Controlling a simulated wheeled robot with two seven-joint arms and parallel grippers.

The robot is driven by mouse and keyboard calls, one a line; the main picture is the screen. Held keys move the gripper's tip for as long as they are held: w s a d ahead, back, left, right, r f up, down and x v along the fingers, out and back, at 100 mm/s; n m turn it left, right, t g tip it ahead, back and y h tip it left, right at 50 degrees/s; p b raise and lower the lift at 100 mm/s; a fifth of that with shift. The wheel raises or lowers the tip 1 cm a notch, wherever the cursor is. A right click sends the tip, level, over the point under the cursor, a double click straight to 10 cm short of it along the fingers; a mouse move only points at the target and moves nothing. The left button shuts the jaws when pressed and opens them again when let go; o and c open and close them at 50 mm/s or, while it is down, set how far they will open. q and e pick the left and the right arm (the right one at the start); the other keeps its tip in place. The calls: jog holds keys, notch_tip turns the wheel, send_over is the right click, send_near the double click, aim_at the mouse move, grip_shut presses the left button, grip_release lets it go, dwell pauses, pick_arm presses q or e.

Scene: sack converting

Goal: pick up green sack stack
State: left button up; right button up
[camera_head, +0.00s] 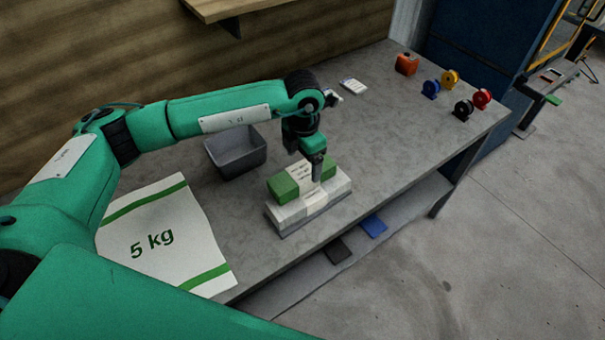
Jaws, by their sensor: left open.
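The green sack stack (284,187) is a block with green ends and a white printed band across its middle. It lies on top of a pale grey-white stack (318,205) on the grey table. My left gripper (317,176) points down at the top of the green stack, over its white band near the right green end. The gripper is open; its fingertips are small, and I cannot tell whether they touch the stack. My right gripper is not in view.
A grey bin (236,152) stands left of the stack. A white 5 kg sack (165,238) lies at the table's left. The table (400,135) is clear right of the stack.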

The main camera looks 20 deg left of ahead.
aim_at(302, 172)
pick_arm(q)
jog(key=shift+s+f+p, duration=0.15)
jog(key=shift+f+p, duration=0.4)
jog(key=shift+f, duration=0.1)
notch_tip(302, 172, down, 4)
jog(key=shift+a+r+p, duration=0.1)
jog(key=shift+r+p, duration=0.15)
jog(key=shift+p, duration=0.3)
jog(key=shift+f, duration=0.2)
jog(key=c, duration=1.4)
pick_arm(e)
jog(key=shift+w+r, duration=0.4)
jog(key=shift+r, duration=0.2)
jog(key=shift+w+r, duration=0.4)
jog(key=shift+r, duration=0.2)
pick_arm(q)
jog(key=shift+o, duration=0.2)
jog(key=shift+r, duration=0.1)
